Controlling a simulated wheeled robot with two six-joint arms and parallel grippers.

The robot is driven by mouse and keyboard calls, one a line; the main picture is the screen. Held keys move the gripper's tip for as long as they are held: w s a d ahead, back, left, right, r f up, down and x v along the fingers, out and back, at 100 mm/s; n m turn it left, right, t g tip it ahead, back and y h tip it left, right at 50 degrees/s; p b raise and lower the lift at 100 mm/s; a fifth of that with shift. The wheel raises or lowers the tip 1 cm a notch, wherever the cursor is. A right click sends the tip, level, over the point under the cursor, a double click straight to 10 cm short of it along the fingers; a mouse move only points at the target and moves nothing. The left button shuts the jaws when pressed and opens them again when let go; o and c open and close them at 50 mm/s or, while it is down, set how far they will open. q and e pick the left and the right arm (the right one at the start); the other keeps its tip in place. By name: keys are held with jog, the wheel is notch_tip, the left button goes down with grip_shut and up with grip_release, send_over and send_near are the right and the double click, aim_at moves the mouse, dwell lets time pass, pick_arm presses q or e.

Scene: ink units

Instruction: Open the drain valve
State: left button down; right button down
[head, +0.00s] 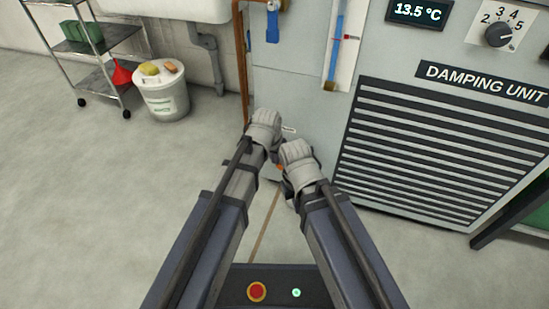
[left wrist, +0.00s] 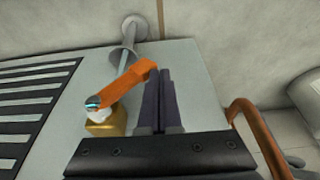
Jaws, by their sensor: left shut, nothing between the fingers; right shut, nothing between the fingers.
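The drain valve shows in the left wrist view as a brass body (left wrist: 106,128) with an orange lever (left wrist: 124,86). The lever slants from the body up to the right. My left gripper (left wrist: 166,74) is shut and empty, its fingertips beside the lever's free end; I cannot tell if they touch. In the head view my left gripper (head: 264,128) is low at the cabinet's left edge. My right gripper (head: 298,158) is just right of it and lower, shut and empty. The two hands hide most of the valve; a speck of orange shows between them.
The damping unit cabinet (head: 300,75) has a slatted grille (head: 430,150) at right. A copper pipe (head: 241,60) runs down its left side, also near my left gripper in the wrist view (left wrist: 256,130). A lidded bucket (head: 163,97) and cart (head: 95,50) stand left.

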pick_arm(q)
jog(key=shift+d+f, duration=0.1)
jog(key=shift+f, duration=0.15)
pick_arm(e)
jog(key=shift+f, duration=0.25)
pick_arm(q)
jog(key=shift+r, duration=0.15)
pick_arm(e)
jog(key=shift+r, duration=0.1)
